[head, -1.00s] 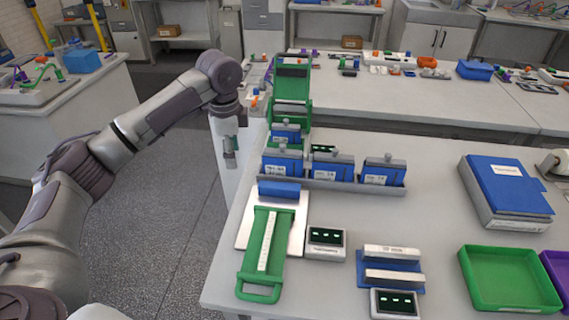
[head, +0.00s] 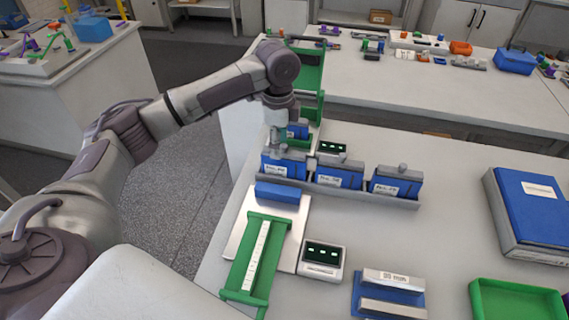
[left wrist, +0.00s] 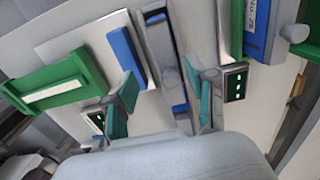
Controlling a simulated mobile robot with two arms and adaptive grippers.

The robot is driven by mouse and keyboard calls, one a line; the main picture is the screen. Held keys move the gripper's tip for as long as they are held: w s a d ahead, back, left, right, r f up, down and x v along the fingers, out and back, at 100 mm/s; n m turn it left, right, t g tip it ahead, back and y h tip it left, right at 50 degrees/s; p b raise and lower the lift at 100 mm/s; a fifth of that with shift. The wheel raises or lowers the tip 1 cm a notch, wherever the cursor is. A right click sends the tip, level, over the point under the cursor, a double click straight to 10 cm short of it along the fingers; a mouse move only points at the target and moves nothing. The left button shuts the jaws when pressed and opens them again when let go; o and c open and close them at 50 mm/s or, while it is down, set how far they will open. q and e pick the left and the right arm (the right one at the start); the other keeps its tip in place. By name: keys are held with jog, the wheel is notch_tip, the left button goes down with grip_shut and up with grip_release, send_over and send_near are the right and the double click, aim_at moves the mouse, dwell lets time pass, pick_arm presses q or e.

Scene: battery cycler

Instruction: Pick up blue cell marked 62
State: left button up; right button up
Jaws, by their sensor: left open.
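Three blue cells with white labels and grey caps stand in a row in a grey rack (head: 330,191): left (head: 283,166), middle (head: 338,175) and right (head: 395,184). Another blue cell (head: 298,131) stands behind them by the green holder. The label print is too small for me to tell which is 62. My left gripper (head: 278,143) hangs just above and behind the left cell, pointing down. In the left wrist view its teal-padded fingers (left wrist: 160,92) are apart, with no cell clearly between them. A labelled blue cell (left wrist: 262,28) shows at the upper right there. My right gripper is out of view.
A green frame with a white scale (head: 256,258) lies on a pale plate beside a blue block (head: 277,192). A small display box (head: 322,259), a blue-and-grey block (head: 390,294), a green tray (head: 515,300) and a blue binder (head: 530,205) occupy the front and right.

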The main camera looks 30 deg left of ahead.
aim_at(284, 161)
pick_arm(q)
jog(key=shift+f, duration=0.65)
jog(key=shift+w+f, duration=0.15)
jog(key=shift+f, duration=0.2)
jog(key=shift+w+f, duration=0.1)
jog(key=shift+f, duration=0.2)
jog(key=f, duration=0.1)
jog(key=f+p, duration=0.1)
jog(key=d+f, duration=0.1)
jog(key=f, duration=0.1)
jog(key=shift+w+p, duration=0.35)
jog(key=shift+a+f, duration=0.1)
jog(key=shift+f, duration=0.35)
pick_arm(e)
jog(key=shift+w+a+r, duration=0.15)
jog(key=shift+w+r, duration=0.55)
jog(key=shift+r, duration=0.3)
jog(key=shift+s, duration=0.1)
